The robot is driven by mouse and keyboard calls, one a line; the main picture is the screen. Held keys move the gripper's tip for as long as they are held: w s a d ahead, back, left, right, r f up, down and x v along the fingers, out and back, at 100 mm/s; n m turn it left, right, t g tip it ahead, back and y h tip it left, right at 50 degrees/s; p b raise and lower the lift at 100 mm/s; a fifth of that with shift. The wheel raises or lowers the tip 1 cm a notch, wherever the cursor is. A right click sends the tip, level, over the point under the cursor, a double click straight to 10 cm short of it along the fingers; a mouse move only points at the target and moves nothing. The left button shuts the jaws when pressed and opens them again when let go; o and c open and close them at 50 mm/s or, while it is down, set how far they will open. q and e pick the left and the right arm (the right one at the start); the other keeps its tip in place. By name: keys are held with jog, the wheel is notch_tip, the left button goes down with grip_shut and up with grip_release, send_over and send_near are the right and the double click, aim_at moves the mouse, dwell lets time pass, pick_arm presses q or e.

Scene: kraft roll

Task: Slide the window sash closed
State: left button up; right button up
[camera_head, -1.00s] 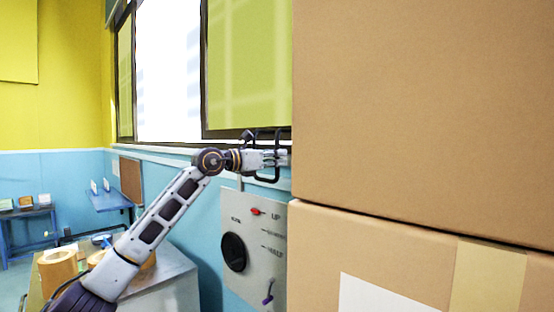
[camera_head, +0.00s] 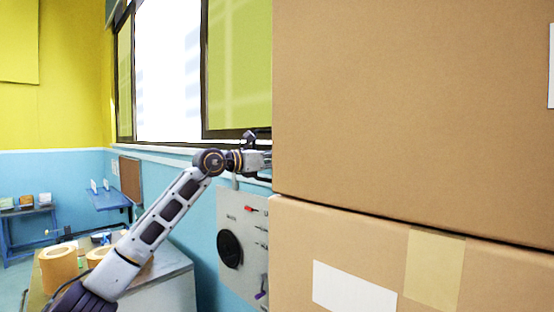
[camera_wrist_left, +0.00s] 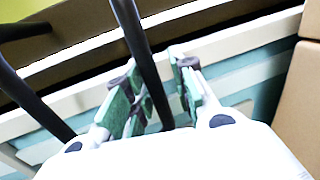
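The window sash (camera_head: 238,70), a dark-framed yellow-green pane, covers the right part of the visible window. A bright white gap (camera_head: 168,70) stands to its left. My left gripper (camera_head: 264,160) is at the sash's lower edge, with its tips hidden behind the cardboard boxes. In the left wrist view, the dark handle bar (camera_wrist_left: 146,60) runs between the green-padded fingers of my left gripper (camera_wrist_left: 165,95). The bar is close to the left pad, and a gap shows before the right pad. The sash's right end is hidden. My right gripper is not in view.
Large stacked cardboard boxes (camera_head: 400,110) fill the right side, close beside my left gripper. A grey control panel (camera_head: 240,245) is on the wall below the window. Tape rolls (camera_head: 58,266) stand on a bench at lower left. A blue table (camera_head: 30,212) is farther back.

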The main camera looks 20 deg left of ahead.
pick_arm(q)
jog(key=shift+o, duration=0.3)
jog(key=shift+d+r, duration=0.1)
jog(key=shift+r, duration=0.05)
jog(key=shift+a, duration=0.2)
jog(key=v, duration=1.2)
jog(key=shift+d, duration=0.2)
dwell(0.5)
